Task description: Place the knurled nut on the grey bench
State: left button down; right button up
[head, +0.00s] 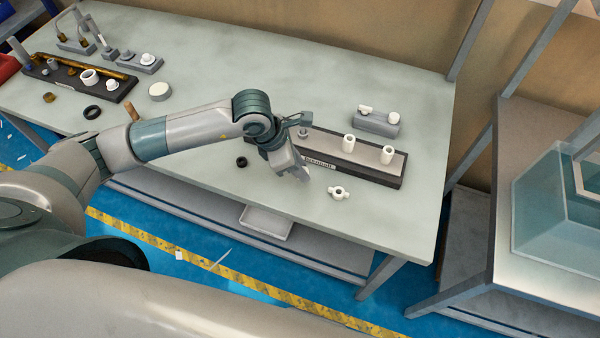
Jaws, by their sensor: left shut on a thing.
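My left gripper (301,173) reaches in from the left over the grey bench (240,203), pointing down close to the front of the dark fixture. It is shut on a small pale piece, which I take to be the knurled nut; the fingers hide most of it, so its shape and any contact with the bench are unclear. A white winged nut (338,192) lies on the bench just right of the gripper, apart from it. My right gripper is out of view.
The dark fixture (380,176) with white cylinders stands behind the gripper. A grey block (377,124) is farther back. A black ring (242,162) lies left of the gripper. A parts tray (60,77) is at far left. Bare bench lies in front and right.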

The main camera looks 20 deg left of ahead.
aim_at(300, 184)
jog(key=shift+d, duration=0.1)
pick_arm(q)
jog(key=shift+f+p, duration=0.5)
notch_tip(300, 184, down, 2)
jog(key=shift+p, duration=0.6)
jog(key=shift+f, duration=0.5)
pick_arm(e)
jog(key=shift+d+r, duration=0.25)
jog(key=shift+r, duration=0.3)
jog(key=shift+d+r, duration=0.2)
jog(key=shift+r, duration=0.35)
pick_arm(q)
jog(key=shift+f, duration=0.1)
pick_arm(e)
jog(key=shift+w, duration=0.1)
pick_arm(q)
jog(key=shift+f, duration=0.1)
jog(key=c, duration=1.5)
grip_release()
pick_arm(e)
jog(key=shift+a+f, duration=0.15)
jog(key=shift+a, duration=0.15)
